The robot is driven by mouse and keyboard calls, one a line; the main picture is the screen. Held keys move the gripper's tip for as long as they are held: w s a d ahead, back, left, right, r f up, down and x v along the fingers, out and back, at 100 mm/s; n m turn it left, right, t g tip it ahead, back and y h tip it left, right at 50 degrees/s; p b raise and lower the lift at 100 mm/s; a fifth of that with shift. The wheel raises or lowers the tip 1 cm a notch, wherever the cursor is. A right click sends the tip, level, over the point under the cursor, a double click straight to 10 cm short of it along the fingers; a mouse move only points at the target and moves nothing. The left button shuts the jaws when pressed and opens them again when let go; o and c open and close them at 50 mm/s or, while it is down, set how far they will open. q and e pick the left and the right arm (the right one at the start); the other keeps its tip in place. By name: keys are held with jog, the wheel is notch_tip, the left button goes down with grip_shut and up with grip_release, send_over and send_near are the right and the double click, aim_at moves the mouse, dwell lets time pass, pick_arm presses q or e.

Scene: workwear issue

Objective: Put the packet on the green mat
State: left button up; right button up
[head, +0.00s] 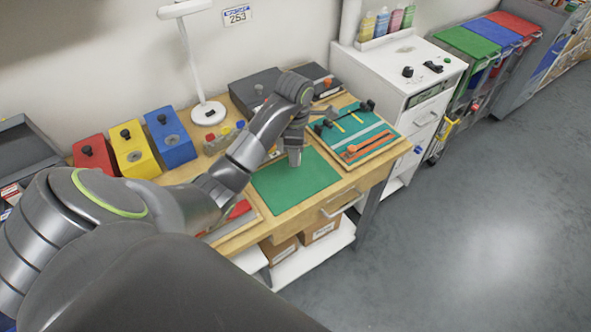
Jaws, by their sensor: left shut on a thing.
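The green mat (290,190) lies flat on the wooden workbench, in its front middle part. My left gripper (295,156) points down over the far part of the mat. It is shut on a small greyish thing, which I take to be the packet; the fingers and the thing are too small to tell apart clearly. I cannot tell whether it touches the mat. My right gripper is not in view.
A tool board (375,143) with an orange-handled tool lies right of the mat. Red (92,158), yellow (135,157) and blue (170,143) boxes and a white lamp (208,113) stand at the back left. My left arm hides part of the bench.

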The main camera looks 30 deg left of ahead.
pick_arm(q)
notch_tip(320, 180, up, 2)
jog(key=n, duration=0.2)
jog(key=n+p, duration=0.1)
jog(key=n, duration=0.2)
jog(key=shift+s+r, duration=0.15)
jog(key=shift+r+n+p, duration=0.15)
jog(key=shift+n+p, duration=0.3)
jog(key=shift+n, duration=0.65)
jog(key=b, duration=0.6)
send_over(295, 177)
notch_tip(295, 177, down, 6)
jog(key=shift+r, duration=0.25)
jog(key=shift+f, duration=0.45)
jog(key=shift+f+b, duration=0.55)
jog(key=shift+b, duration=0.05)
jog(key=shift+s+f+p, duration=0.1)
jog(key=shift+f+p, duration=0.25)
jog(key=shift+f, duration=0.85)
jog(key=shift+f, duration=0.1)
